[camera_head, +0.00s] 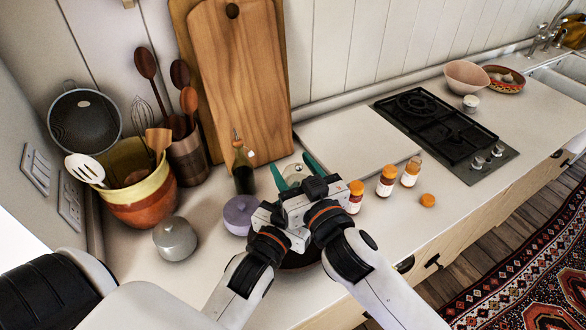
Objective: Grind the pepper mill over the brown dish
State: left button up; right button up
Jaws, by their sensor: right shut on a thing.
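My two arms meet over the counter, their wrists side by side. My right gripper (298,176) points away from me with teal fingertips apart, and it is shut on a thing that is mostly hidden. A pale, round part (294,172) shows between the fingertips; I take it for the pepper mill, but its shape is not clear. My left gripper (284,208) is close beside the right one, and its fingers cannot be made out. A dark brown dish (303,257) shows only in part below the wrists, largely covered by my arms.
A dark bottle (243,170), a lilac pot (239,214) and a grey lidded pot (175,239) stand left of the grippers. Orange-capped jars (387,181) stand close on the right. A white board (358,140) and a black hob (436,125) lie behind them.

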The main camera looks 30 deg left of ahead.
jog(key=shift+m+t+h, duration=0.7)
jog(key=shift+t, duration=0.1)
jog(key=shift+w+d, duration=0.15)
jog(key=o, duration=1)
jog(key=v, duration=1.2)
